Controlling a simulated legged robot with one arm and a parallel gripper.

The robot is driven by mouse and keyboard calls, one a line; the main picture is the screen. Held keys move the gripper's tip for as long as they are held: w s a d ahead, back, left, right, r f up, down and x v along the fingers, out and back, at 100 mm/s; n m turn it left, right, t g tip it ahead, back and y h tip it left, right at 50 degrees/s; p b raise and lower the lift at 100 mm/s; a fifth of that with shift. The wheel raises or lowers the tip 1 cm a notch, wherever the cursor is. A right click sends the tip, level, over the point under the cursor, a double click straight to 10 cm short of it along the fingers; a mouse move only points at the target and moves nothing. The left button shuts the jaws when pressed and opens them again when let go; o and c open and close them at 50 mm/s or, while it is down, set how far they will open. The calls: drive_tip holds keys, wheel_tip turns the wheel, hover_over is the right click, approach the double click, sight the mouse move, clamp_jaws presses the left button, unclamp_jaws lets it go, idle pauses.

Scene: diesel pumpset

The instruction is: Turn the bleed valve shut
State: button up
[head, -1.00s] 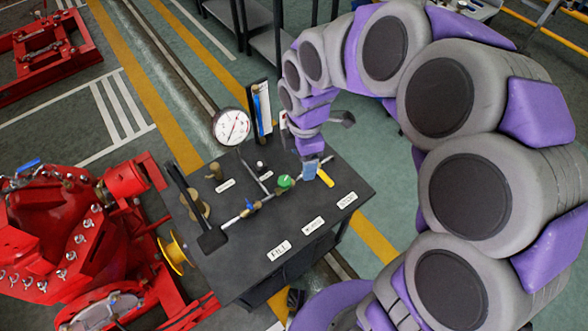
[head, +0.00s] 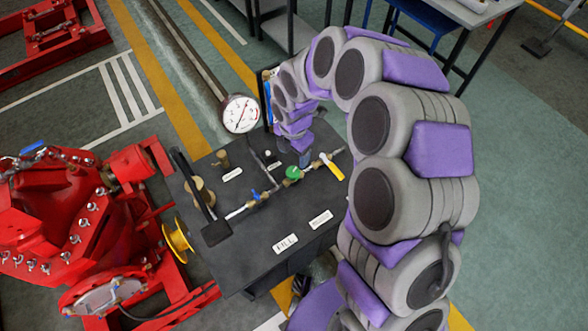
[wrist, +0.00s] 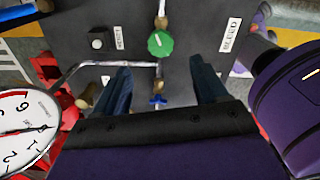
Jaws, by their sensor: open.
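A green round knob (head: 292,172) sits on a pipe across the dark bench top (head: 262,222). In the wrist view, the green knob (wrist: 161,43) is beside the BLEED label (wrist: 230,35), just ahead of the fingertips. A small blue handle (head: 255,194) is on the pipe to its left and a yellow lever (head: 332,168) to its right. My gripper (head: 304,157) hangs just behind the green knob, pointing down. In the wrist view my gripper (wrist: 160,75) is open and empty, with the blue handle (wrist: 157,99) showing between its fingers. Contact is not visible.
A dial gauge (head: 240,114) stands behind the bench, left of my arm. Red machinery (head: 70,215) fills the left side. Floor at the right is clear.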

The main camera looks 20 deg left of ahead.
sight(293, 171)
wheel_tip(293, 171, down, 10)
drive_tip(key=shift+r+b, duration=0.2)
drive_tip(key=shift+b, duration=0.65)
drive_tip(key=shift+a, duration=0.1)
drive_tip(key=shift+c, duration=0.6)
drive_tip(key=shift+r, duration=0.1)
drive_tip(key=c, duration=0.9)
